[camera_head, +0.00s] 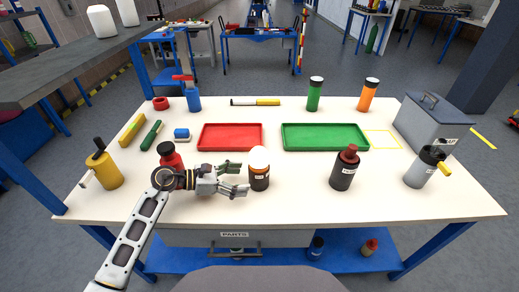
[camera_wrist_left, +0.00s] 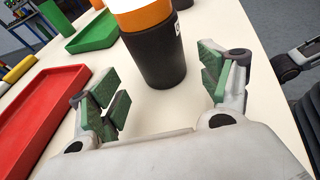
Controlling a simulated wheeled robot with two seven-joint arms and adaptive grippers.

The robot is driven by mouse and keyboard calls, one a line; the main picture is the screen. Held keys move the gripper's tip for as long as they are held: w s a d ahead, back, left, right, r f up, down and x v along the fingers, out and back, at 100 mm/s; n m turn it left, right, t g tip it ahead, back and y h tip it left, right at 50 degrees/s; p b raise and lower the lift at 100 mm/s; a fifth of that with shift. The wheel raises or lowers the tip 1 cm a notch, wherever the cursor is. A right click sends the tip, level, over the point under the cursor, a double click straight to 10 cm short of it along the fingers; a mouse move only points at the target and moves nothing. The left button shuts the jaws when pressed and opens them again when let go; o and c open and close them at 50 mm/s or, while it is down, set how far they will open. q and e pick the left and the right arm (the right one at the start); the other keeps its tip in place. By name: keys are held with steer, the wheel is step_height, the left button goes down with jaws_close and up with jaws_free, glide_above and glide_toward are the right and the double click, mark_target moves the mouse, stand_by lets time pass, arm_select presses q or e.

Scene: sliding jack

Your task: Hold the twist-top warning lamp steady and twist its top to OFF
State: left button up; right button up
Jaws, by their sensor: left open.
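The warning lamp (camera_head: 259,183) stands upright near the table's front edge, with a black base, an orange band and a white top. My left gripper (camera_head: 243,178) is open just to its left, level with the base, its fingers pointing at it. In the left wrist view the lamp's black base (camera_wrist_left: 155,62) stands ahead between the two open fingers, with a gap showing on each side. The lamp's top is cut off there. A white label shows at the base's right edge, too small to read. My right gripper is not in view.
A red bottle (camera_head: 168,157) stands behind my left wrist. A red tray (camera_head: 230,149) and a green tray (camera_head: 324,150) lie behind the lamp. A dark bottle with a red cap (camera_head: 343,177) stands to its right. The table between them is clear.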

mark_target(256, 178)
arm_select(q)
steer(key=shift+x, duration=0.85)
steer(key=shift+w+d+f, duration=0.2)
steer(key=shift+d, duration=0.45)
steer(key=shift+b+x, duration=0.65)
steer(key=shift+x, duration=0.8)
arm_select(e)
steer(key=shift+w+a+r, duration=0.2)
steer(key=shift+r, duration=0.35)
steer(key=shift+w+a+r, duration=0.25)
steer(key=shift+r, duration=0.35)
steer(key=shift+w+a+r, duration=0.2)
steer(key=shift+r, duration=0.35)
arm_select(q)
steer(key=c, duration=0.8)
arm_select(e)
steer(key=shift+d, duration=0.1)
